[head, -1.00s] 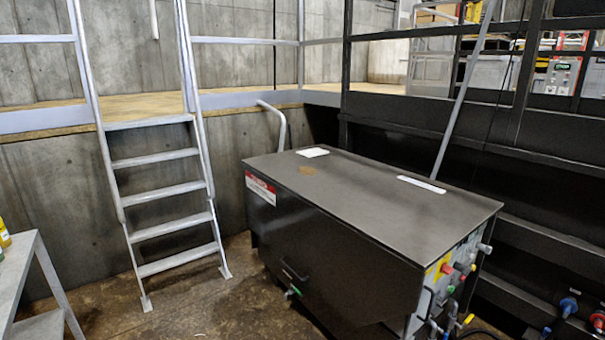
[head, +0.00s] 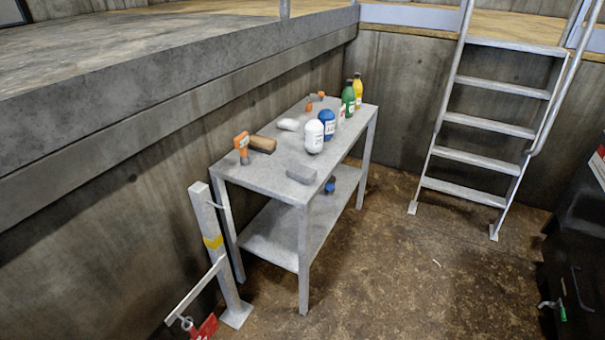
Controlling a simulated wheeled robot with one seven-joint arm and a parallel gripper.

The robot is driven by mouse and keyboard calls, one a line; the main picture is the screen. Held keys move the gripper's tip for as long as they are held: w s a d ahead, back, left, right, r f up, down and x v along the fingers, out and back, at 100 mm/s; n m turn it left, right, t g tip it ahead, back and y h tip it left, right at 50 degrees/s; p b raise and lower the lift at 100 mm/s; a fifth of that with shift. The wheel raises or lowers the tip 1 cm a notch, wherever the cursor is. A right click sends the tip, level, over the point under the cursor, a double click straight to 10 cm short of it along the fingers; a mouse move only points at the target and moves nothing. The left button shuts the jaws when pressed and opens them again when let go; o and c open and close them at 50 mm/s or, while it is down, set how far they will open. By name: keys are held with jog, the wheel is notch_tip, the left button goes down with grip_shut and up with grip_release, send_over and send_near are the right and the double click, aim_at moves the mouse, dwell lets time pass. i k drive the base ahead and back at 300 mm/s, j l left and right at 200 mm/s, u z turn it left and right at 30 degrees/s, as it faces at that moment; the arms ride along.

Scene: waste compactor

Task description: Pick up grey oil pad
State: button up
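A grey block-like pad (head: 301,173), which looks like the grey oil pad, lies flat on the top of the grey metal table (head: 262,183), near its front right edge. Nothing covers it. A white bottle and a blue bottle stand behind it. My gripper is not in the head view.
The tabletop also holds an orange-handled tool (head: 242,147), a brown roll (head: 263,144), a white bottle (head: 314,136), a blue bottle (head: 328,124) and green and yellow bottles. A post (head: 213,240) stands at the table's left. A ladder (head: 490,125) is at right. The floor before the table is clear.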

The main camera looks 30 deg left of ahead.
aim_at(304, 175)
jog(key=u, duration=0.3)
jog(key=i+l+u, duration=0.15)
jog(key=i+u, duration=0.2)
jog(key=i+l+u, duration=0.2)
jog(key=u, duration=0.15)
jog(key=i+l+u, duration=0.1)
jog(key=i+l, duration=0.4)
jog(key=i+l+u, duration=0.1)
jog(key=i+l, duration=0.85)
jog(key=l, duration=0.25)
jog(key=u, duration=0.05)
